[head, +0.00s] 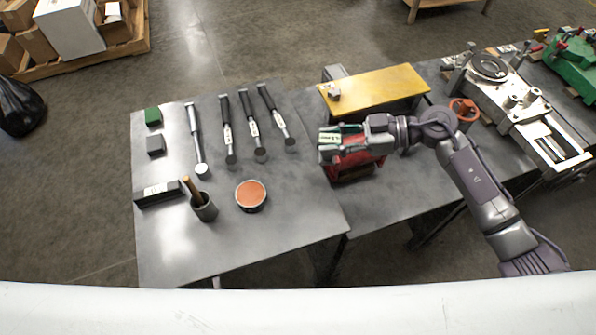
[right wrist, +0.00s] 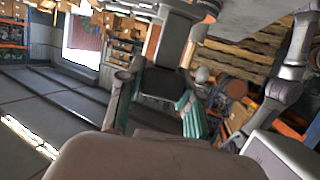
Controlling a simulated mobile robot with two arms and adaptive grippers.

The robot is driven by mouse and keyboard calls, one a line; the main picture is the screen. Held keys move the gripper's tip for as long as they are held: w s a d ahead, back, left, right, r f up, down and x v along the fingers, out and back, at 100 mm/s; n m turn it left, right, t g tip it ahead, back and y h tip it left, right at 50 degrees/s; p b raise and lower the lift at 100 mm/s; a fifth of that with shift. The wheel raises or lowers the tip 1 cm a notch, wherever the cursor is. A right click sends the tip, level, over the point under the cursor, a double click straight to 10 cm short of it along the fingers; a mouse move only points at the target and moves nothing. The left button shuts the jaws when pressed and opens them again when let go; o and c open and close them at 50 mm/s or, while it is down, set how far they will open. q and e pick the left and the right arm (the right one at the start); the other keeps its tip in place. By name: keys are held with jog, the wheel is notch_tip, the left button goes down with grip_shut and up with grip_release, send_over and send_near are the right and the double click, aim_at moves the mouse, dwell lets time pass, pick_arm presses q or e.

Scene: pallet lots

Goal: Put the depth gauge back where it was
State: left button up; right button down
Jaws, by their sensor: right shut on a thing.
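In the right wrist view a dark grey body (right wrist: 166,82) sits between the teal-edged fingers. My left gripper is not in view.
The table (head: 290,215) also holds a green block (head: 153,116), a grey block (head: 155,145), a dark labelled case (head: 158,193), a cup with a wooden handle (head: 205,209) and an orange-topped tin (head: 250,195). A yellow plate (head: 375,88) stands behind the gripper. The front right is clear.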

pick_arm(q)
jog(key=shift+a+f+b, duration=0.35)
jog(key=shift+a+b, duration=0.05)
pick_arm(e)
jog(key=shift+s+a+f, duration=0.2)
jog(key=shift+a+f, duration=1.1)
jog(key=shift+f, duration=0.1)
jog(key=shift+s+a+f, duration=0.2)
jog(key=shift+a+f, duration=1.05)
jog(key=shift+f, duration=0.15)
jog(key=shift+s+a+f, duration=0.2)
jog(key=shift+a+f, duration=1.1)
jog(key=shift+f, duration=0.1)
jog(key=shift+f, duration=0.1)
jog(key=c, duration=0.8)
grip_release()
jog(key=shift+o, duration=0.2)
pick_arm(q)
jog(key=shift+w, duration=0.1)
pick_arm(e)
jog(key=v, duration=1.2)
